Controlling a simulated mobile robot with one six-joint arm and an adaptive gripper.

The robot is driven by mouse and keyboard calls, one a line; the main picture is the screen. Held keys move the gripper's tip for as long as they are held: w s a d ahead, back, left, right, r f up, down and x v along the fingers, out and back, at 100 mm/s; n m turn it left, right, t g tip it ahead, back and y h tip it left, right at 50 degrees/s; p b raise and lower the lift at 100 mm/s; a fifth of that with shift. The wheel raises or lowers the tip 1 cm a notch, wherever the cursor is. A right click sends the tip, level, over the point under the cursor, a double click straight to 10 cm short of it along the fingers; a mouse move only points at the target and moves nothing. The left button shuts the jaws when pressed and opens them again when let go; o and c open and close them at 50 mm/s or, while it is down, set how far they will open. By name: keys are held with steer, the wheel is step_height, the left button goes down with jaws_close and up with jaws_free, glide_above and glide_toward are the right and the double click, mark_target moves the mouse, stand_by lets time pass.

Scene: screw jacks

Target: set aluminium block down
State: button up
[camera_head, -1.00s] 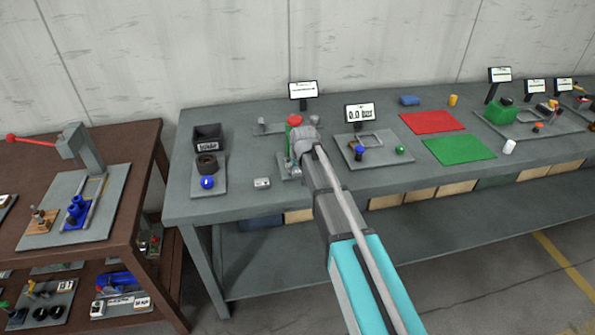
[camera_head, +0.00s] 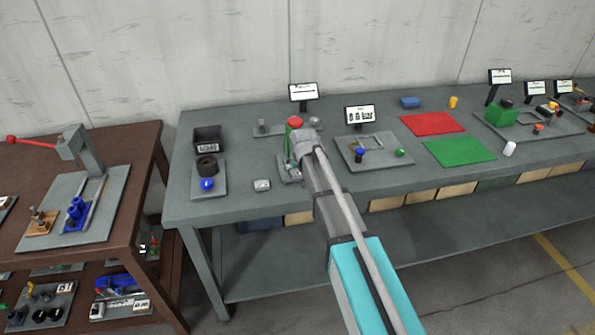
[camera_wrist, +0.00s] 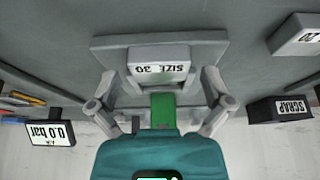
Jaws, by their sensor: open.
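A pale grey block marked "SIZE 30" (camera_wrist: 158,65), which looks like the aluminium block, sits over a grey base plate (camera_wrist: 105,42) in the wrist view. My gripper (camera_wrist: 160,88) is open, with one finger to each side of the block's near face. I cannot tell whether the fingers touch it. A green part (camera_wrist: 162,108) stands just beyond the block. In the head view, my gripper (camera_head: 298,165) hides most of this station; a red-topped green part (camera_head: 294,122) shows behind it.
A smaller marked block (camera_head: 262,185) lies on the bench to the left. The scrap bin (camera_head: 207,137) and a plate with a blue ball (camera_head: 207,184) stand further left. A plate with a gauge display (camera_head: 360,115) is close on the right. Red (camera_head: 432,123) and green (camera_head: 459,152) mats lie beyond.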

steer(key=shift+r, duration=0.2)
steer(key=p+v, duration=1.1)
steer(key=v, duration=0.1)
stand_by(0.4)
steer(key=shift+s+f, duration=0.1)
stand_by(0.7)
steer(key=s+d+f+m+g+h, duration=0.1)
steer(key=s+d+m+g, duration=0.2)
steer(key=s+d, duration=1.8)
steer(key=shift+s+d+f+g, duration=0.2)
steer(key=shift+g, duration=0.4)
